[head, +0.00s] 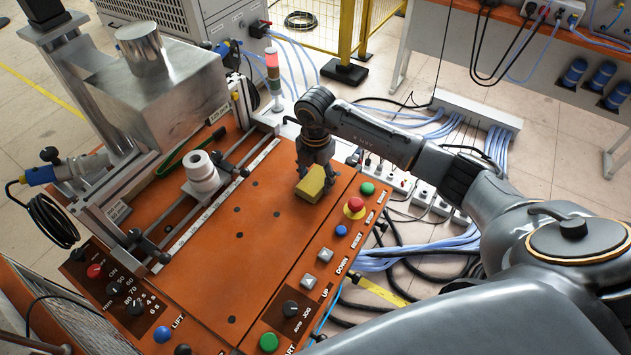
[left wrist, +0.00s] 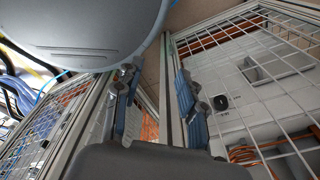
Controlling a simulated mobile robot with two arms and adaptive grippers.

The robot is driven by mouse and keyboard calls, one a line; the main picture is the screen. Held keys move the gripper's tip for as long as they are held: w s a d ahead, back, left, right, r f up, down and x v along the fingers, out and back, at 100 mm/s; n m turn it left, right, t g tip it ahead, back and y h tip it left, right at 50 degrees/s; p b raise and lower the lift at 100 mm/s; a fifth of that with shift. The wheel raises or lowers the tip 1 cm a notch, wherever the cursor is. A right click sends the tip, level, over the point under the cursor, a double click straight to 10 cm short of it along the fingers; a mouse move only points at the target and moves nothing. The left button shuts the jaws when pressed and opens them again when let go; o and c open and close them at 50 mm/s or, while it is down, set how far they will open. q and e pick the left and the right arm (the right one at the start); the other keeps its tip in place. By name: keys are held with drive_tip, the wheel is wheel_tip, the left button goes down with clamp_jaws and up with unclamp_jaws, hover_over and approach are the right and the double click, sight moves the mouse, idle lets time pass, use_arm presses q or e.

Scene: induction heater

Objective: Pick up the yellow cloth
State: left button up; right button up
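The yellow cloth (head: 311,184) looks like a small folded block. It is over the right part of the orange panel, near the green and red buttons. My right gripper (head: 316,180) points down at the cloth, with its fingers right at it. The cloth covers part of the fingers, so I cannot tell whether they are closed on it or whether it rests on the panel. My left gripper (left wrist: 157,90) shows in the left wrist view with its two blue-padded fingers apart and nothing between them. It is not in the head view.
A red emergency button (head: 354,206) and several other controls line the panel's right edge. A white cylindrical part (head: 202,172) stands left of the cloth. A signal light (head: 273,72) stands behind. The panel's middle is clear. Wire mesh (left wrist: 270,110) surrounds the left gripper's view.

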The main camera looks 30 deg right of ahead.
sight(315, 179)
drive_tip(key=shift+c, duration=0.9)
drive_tip(key=shift+r, duration=0.4)
wheel_tip(315, 179, up, 2)
drive_tip(key=shift+r+b, duration=0.1)
drive_tip(key=shift+b, duration=0.35)
drive_tip(key=s+a+r+b, duration=0.3)
drive_tip(key=s+a+r, duration=0.3)
drive_tip(key=s+r, duration=0.4)
drive_tip(key=s, duration=0.2)
drive_tip(key=shift+s, duration=0.35)
